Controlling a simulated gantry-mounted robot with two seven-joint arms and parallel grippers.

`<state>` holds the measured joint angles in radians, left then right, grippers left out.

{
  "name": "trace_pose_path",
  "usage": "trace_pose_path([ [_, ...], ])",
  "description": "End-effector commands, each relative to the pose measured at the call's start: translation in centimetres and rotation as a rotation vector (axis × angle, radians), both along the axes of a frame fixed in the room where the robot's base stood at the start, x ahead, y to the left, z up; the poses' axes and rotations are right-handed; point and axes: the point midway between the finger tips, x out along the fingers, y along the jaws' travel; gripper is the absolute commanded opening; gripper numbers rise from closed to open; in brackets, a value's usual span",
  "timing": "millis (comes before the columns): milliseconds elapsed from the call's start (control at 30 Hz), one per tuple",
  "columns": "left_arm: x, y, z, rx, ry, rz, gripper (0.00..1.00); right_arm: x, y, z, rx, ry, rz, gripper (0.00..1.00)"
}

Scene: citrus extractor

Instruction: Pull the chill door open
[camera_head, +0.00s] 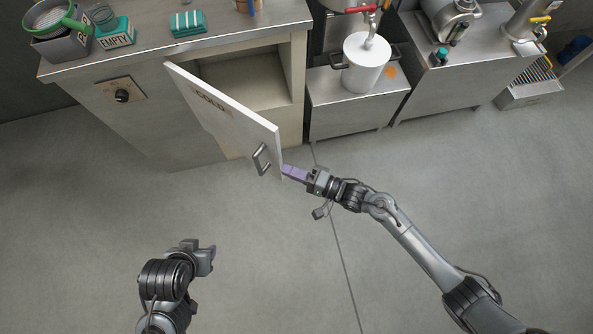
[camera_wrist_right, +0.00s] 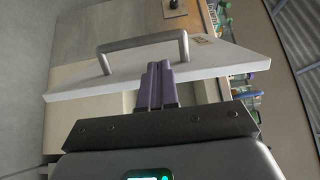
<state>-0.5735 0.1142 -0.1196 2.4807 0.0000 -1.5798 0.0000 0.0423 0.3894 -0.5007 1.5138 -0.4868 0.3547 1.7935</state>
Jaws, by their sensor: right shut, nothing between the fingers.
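The chill door (camera_head: 225,112), white with a "COLD" label, stands partly open from the steel cabinet, hinged at its left side. Its grey bar handle (camera_head: 262,159) is on the outer face near the free edge. My right gripper (camera_head: 286,170) is shut and empty, its purple fingers at the door's free edge, beside the handle. In the right wrist view the shut fingers (camera_wrist_right: 158,86) overlap the door panel (camera_wrist_right: 215,62), just beyond the handle (camera_wrist_right: 140,44); contact is unclear. My left gripper (camera_head: 212,250) is low over the floor, away from the door; its finger gap is not clear.
The cabinet compartment (camera_head: 245,78) shows open behind the door. A dial (camera_head: 122,95) is left of it. A white pot (camera_head: 366,65) stands right. The floor in front is clear.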

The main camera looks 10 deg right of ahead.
Motion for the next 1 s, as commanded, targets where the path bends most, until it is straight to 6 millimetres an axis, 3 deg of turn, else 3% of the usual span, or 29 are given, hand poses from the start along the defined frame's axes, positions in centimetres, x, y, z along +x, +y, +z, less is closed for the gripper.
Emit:
trace_pose_path([
  [100,-0.7,0.0,-1.7,0.002,0.018,-0.002,0.43,1.2,1.7,-0.2,0.002,-0.005,0.000,0.00],
  [400,-0.3,0.2,-2.9,0.011,0.007,-0.007,0.43,3.0,4.6,-0.1,0.001,-0.003,0.000,0.00],
  [1000,-0.3,0.0,-2.8,0.002,0.007,-0.002,0.43,3.2,5.5,0.1,0.001,-0.001,-0.007,0.00],
])
